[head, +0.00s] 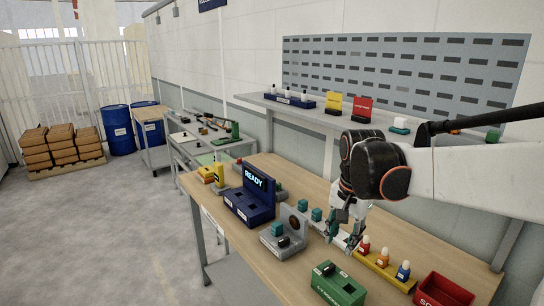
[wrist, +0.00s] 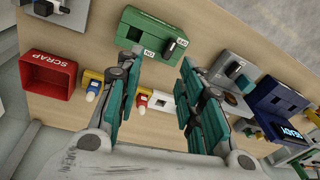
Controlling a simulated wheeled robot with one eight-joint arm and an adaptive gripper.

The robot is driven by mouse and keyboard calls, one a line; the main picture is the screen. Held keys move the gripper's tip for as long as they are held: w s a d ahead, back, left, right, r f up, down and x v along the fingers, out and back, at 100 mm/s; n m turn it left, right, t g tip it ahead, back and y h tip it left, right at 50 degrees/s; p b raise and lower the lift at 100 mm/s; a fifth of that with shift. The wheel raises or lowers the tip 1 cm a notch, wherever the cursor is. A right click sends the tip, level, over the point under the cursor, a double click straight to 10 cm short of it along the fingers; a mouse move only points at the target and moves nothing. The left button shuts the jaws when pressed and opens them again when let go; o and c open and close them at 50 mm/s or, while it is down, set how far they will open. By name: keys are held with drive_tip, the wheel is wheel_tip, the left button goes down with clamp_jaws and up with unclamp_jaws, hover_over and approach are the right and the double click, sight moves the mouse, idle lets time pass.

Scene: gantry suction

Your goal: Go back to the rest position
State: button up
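My gripper (head: 345,230) hangs over the wooden workbench (head: 270,175), fingers pointing down, beside a yellow rack (head: 372,262) of small bottles. In the wrist view the green-padded fingers stand apart (wrist: 160,62), with nothing held between them. The bench and a green box (wrist: 128,35) with a dark knob show beyond the fingertips. The fingers and palm hide part of the rack in the wrist view.
A red scrap bin (head: 443,291) lies right of the rack and the green box (head: 340,287) in front. A grey fixture (head: 280,249) and blue READY station (head: 250,205) stand left. A wall shelf (head: 330,118) with small items runs behind.

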drive_tip(key=s+f+n+t, duration=0.1)
drive_tip(key=s+n, duration=0.3)
drive_tip(key=s, duration=0.5)
drive_tip(key=s+f+n+t+b, duration=0.1)
drive_tip(key=s+n+t, duration=0.3)
drive_tip(key=s, duration=0.6)
drive_tip(key=shift+f+n+t, duration=0.3)
drive_tip(key=shift+f+n, duration=0.05)
drive_tip(key=shift+n, duration=0.05)
drive_tip(key=shift+d, duration=0.1)
idle(2.3)
